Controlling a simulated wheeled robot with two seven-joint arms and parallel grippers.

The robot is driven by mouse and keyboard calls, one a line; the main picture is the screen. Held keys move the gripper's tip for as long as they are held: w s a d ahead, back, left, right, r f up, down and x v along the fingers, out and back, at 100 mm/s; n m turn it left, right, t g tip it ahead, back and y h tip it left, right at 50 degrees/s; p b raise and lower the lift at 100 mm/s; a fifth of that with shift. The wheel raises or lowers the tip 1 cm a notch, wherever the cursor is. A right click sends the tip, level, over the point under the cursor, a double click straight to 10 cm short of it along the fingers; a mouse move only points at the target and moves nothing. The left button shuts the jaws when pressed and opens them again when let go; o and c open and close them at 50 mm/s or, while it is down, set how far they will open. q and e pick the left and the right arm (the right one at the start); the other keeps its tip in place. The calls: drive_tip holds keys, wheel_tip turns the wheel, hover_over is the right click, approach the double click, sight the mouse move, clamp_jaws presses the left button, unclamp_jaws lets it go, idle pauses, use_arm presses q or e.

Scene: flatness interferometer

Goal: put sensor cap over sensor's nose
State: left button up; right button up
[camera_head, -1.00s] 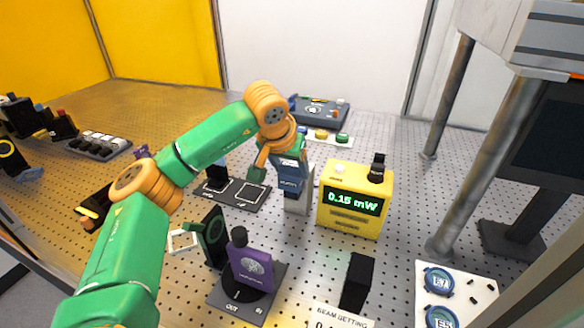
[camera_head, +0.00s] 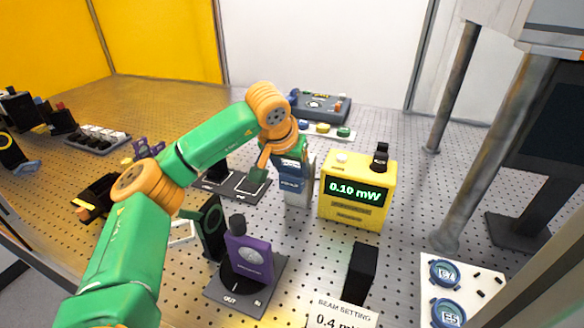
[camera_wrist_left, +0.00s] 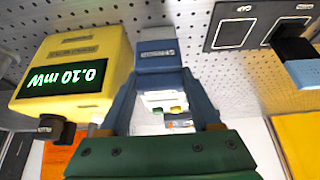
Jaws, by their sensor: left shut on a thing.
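My left gripper (camera_head: 290,163) points down and is shut on a small blue-grey labelled block, which looks like the sensor cap (camera_head: 292,184). In the left wrist view the cap (camera_wrist_left: 157,58) sits between the tips of the blue fingers. The cap is close against a pale grey upright block, apparently the sensor (camera_head: 298,199), left of the yellow power meter (camera_head: 354,190). The meter reads 0.10 mW. The sensor's nose is hidden, so I cannot tell whether the cap is around it or beside it. My right gripper is not in view.
A dark two-square pad (camera_head: 243,187) lies left of the sensor, with a black piece (camera_head: 217,171) on its far square. A purple mount (camera_head: 249,258) and a black block (camera_head: 360,273) stand in front. A button strip (camera_head: 325,131) lies behind.

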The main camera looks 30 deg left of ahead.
use_arm(q)
drive_tip(key=shift+f, duration=0.25)
drive_tip(key=o, duration=1.1)
drive_tip(key=shift+w, duration=0.1)
wheel_tip(320, 180, up, 7)
drive_tip(key=p, duration=0.7)
drive_tip(key=shift+r, duration=0.1)
